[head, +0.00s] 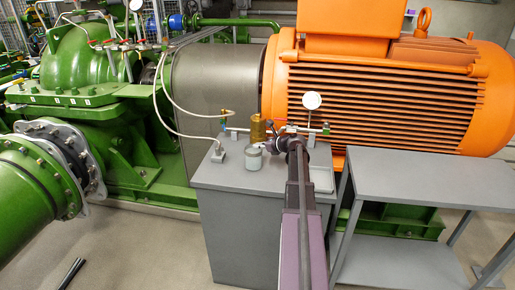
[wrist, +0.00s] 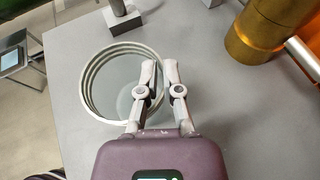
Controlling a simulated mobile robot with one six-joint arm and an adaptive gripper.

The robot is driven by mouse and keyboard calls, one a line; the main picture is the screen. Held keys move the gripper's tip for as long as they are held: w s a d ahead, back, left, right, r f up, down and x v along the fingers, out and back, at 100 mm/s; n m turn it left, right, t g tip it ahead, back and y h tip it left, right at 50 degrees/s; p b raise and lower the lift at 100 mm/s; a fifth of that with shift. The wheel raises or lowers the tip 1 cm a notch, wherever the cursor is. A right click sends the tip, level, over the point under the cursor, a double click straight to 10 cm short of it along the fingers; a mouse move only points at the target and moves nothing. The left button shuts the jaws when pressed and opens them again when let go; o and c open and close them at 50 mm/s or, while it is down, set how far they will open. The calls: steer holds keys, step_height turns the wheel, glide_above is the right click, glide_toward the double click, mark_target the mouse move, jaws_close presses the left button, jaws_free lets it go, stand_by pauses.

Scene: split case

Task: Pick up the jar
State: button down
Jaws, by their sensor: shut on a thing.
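The jar (wrist: 88,88) is a round, open, pale grey vessel with a ridged rim, seen from above in the wrist view. In the head view the jar (head: 252,161) appears on the grey cabinet top, near its front left. My gripper (wrist: 160,70) is shut on the right side of the jar's rim, one finger inside and one outside. In the head view my gripper (head: 266,147) reaches the jar from the right. Whether the jar's base touches the top cannot be told. The rim between the fingers is partly hidden.
A brass cylinder (wrist: 262,38) with a side pipe stands close right of the jar; it also shows in the head view (head: 258,130). A small grey post (wrist: 122,18) stands behind the jar. A gauge (head: 312,101) and pipework line the cabinet's back. A grey table (head: 430,180) stands right.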

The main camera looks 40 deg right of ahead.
steer(key=shift+r+p, duration=1.25)
steer(key=shift+r, duration=0.2)
steer(key=s+d+r+p, duration=0.1)
steer(key=s+d, duration=1)
steer(key=shift+s+d+r, duration=0.15)
steer(key=shift+d+r, duration=0.05)
steer(key=shift+r+p, duration=0.1)
steer(key=shift+p, duration=0.2)
